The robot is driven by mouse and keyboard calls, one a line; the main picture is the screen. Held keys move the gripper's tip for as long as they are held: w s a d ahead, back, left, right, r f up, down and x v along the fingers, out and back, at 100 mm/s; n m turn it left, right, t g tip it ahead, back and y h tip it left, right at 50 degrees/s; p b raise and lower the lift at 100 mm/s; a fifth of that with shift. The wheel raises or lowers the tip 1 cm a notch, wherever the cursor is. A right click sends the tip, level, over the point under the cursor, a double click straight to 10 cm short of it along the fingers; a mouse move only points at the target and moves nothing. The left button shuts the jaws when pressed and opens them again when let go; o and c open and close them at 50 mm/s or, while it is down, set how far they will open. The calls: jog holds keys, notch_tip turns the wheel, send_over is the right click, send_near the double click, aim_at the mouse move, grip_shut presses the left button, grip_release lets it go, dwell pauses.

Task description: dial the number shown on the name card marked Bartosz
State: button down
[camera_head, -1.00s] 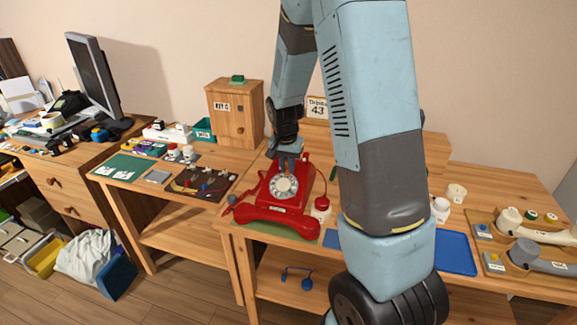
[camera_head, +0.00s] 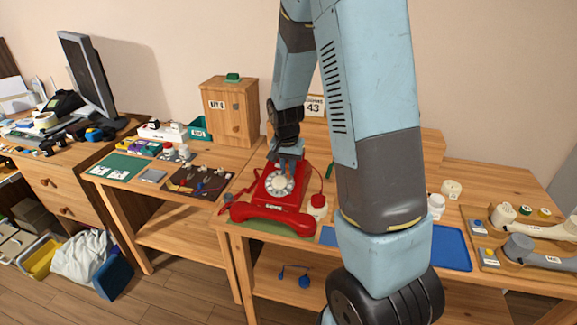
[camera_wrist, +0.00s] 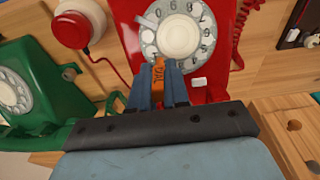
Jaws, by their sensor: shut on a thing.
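A red dial phone (camera_head: 267,217) sits on the middle table, its handset along the front. Its pale dial (camera_head: 280,183) faces up. My gripper (camera_head: 288,163) is over the dial's far edge. In the wrist view my gripper (camera_wrist: 158,88) is shut on an orange stick (camera_wrist: 158,74). The stick's tip is at the finger-hole ring of the dial (camera_wrist: 180,36); I cannot tell if it is in a hole. A card (camera_head: 313,105) showing 43 stands behind, partly hidden by my arm; its name is too blurred to read surely.
A green dial phone (camera_wrist: 60,85) is left in the wrist view. A red round-topped item (camera_head: 317,206) stands right of the red phone. A blue tray (camera_head: 452,248) lies right of my arm. A wooden cabinet (camera_head: 230,112) stands at the back left.

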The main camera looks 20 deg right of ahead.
jog(key=shift+s, duration=0.15)
jog(key=shift+s+f, duration=0.25)
jog(key=shift+s, duration=0.3)
dwell(0.5)
jog(key=shift+s+a+f, duration=0.25)
jog(key=shift+s, duration=0.25)
jog(key=shift+s+a+f, duration=0.2)
jog(key=shift+s+a, duration=0.15)
jog(key=shift+a, duration=0.05)
jog(key=shift+s+a+r, duration=0.1)
jog(key=shift+s+r, duration=0.05)
jog(key=shift+r, duration=0.3)
jog(key=shift+s+a+r, duration=0.1)
jog(key=shift+s+r, duration=0.05)
jog(key=shift+r, duration=0.25)
jog(key=shift+w, duration=0.1)
